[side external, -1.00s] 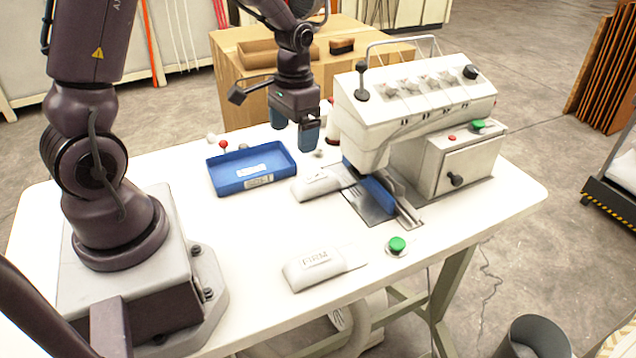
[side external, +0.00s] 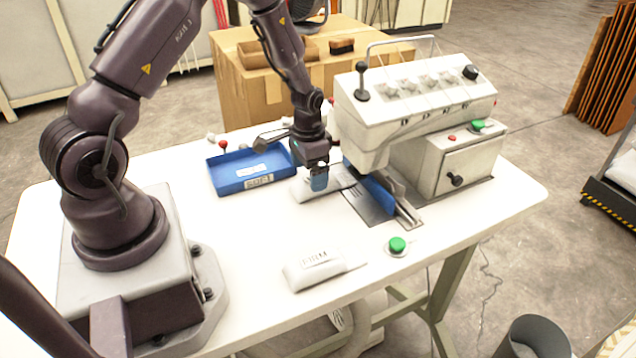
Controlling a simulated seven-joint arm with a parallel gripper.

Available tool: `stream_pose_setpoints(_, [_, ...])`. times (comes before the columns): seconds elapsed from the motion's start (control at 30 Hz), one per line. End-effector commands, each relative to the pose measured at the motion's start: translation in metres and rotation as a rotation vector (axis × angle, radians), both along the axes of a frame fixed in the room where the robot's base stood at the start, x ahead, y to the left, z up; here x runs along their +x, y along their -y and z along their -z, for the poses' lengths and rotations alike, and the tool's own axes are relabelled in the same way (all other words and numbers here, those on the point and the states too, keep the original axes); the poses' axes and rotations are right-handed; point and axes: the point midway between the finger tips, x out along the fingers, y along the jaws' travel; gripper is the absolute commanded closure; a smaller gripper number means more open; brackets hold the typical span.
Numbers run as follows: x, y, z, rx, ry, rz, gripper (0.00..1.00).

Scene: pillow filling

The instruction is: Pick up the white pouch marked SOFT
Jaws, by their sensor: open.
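A white pouch (side external: 302,193) lies on the white table beside the sewing machine, its right end close to the machine's blue guide. A second white pouch (side external: 312,272) lies nearer the front of the table. Its dark lettering is blurred now but looked like FIRM in the earlier frame.
A blue tray (side external: 222,185) with a label on its front stands left of my gripper. The sewing machine (side external: 410,110) stands close on the right. A green button (side external: 397,244) sits at the table's front right. The table between tray and front pouch is clear.

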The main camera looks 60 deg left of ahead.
Motion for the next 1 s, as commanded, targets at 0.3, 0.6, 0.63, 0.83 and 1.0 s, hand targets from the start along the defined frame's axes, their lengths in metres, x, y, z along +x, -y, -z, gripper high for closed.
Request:
stream_pose_setpoints(0.3, [0.001, -0.002, 0.04, -0.001, -0.002, -0.001, 0.1])
stream_pose_setpoints(0.6, [0.001, -0.002, 0.041, 0.0, -0.001, -0.001, 0.23])
stream_pose_setpoints(0.63, [0.001, -0.002, 0.041, 0.0, -0.001, -0.001, 0.3])
stream_pose_setpoints(0.83, [0.001, -0.002, 0.041, 0.0, -0.001, -0.001, 0.63])
stream_pose_setpoints(1.0, [0.001, -0.002, 0.04, 0.0, -0.001, -0.001, 0.63])
